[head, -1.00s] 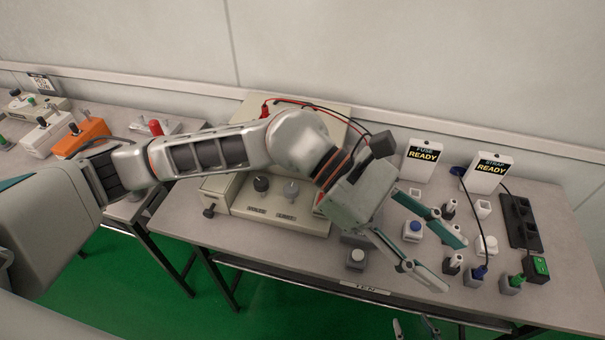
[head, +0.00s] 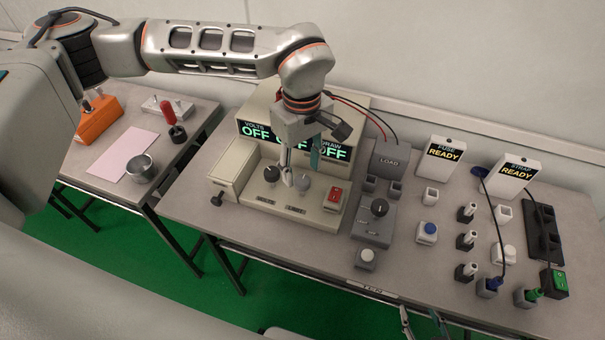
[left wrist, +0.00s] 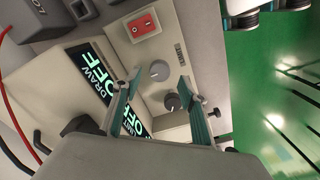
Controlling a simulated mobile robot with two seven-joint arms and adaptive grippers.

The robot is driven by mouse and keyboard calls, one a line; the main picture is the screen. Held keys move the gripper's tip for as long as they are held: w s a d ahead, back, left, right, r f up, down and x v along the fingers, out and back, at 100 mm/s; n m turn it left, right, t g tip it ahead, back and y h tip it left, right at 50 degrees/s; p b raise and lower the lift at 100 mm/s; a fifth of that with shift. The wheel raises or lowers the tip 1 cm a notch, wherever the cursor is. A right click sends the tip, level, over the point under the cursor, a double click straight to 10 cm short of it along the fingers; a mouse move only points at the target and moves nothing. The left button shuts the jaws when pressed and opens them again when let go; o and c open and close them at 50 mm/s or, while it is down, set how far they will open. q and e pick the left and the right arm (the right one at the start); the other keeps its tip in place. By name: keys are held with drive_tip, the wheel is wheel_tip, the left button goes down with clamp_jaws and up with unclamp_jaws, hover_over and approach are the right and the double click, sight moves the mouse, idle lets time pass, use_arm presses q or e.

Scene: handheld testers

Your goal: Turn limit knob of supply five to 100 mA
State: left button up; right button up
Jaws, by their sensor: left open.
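A beige supply (head: 328,222) stands on the bench, its display (head: 256,131) showing OFF. A dark knob (head: 271,175) and a grey knob (head: 304,182) sit on its front panel; the grey one is above the right-hand label, which seems to read LIMIT. The left wrist view shows the grey knob (left wrist: 159,70) and the dark knob (left wrist: 172,102). My left gripper (head: 301,172) is open and empty, pointing down over the panel by the grey knob; contact cannot be told. Its arm hides the display's middle. My right gripper (head: 421,322) shows only its parted fingertips at the bottom edge.
A red switch (head: 334,196) is right of the knobs. A grey load box (head: 372,224), READY signs (head: 440,159), several small blocks and cables fill the bench's right side. A metal cup (head: 140,168) stands on the left bench.

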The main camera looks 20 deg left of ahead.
sight(302, 180)
use_arm(q)
drive_tip(key=shift+f, duration=1.55)
drive_tip(key=shift+c, duration=0.2)
drive_tip(key=c, duration=1)
drive_tip(key=shift+c, duration=0.2)
